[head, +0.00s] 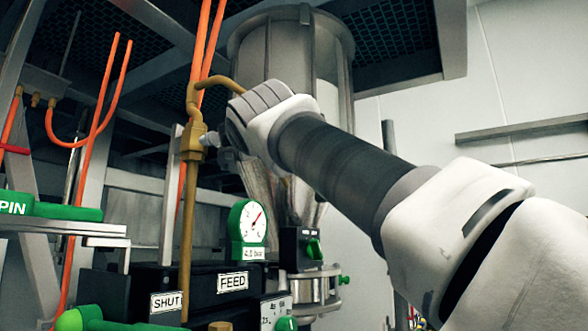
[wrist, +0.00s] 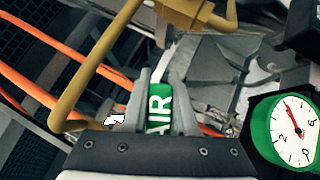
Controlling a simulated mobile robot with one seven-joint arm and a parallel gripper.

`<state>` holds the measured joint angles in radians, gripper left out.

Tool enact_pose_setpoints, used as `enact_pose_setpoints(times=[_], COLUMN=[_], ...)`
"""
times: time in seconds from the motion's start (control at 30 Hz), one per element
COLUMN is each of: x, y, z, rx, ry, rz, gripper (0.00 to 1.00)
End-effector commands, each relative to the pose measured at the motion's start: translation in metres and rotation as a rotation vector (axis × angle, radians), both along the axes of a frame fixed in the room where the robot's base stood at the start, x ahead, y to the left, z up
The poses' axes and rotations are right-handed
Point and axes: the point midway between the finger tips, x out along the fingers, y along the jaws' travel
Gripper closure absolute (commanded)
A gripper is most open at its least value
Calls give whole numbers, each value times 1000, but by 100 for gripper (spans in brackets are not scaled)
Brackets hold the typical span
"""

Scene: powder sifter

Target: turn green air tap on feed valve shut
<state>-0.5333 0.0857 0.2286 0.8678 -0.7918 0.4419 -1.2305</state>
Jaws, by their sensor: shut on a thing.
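The green air tap (wrist: 158,106) shows in the wrist view as a green handle with white "AIR" lettering. It lies between the two grey fingers of my gripper (wrist: 161,88), which are shut on it. A brass fitting (wrist: 185,10) and bent brass pipe (wrist: 75,100) are close to the fingers. In the head view, my arm reaches up to the brass fitting (head: 193,140); the fingers and the tap are hidden there. Below is a black block with a "FEED" label (head: 233,282) and a "SHUT" label (head: 166,301).
A green-rimmed gauge (head: 248,222) stands below my wrist; it also shows in the wrist view (wrist: 290,130). Orange hoses (head: 100,130) run on the left. A green "PIN" handle (head: 60,211) is at far left. A grey hopper (head: 295,55) stands behind my arm. A white wall is at right.

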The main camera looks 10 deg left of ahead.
Motion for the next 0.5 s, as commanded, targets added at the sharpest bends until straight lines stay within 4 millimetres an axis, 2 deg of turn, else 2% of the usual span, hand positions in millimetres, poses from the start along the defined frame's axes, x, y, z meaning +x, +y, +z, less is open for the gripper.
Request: enact_pose_setpoints(times=[0.2, 0.5], x=[3, 2], y=[-1, 0], z=[-12, -29], rx=[66, 130], ry=[169, 323], rz=[0, 1], gripper=[100, 100])
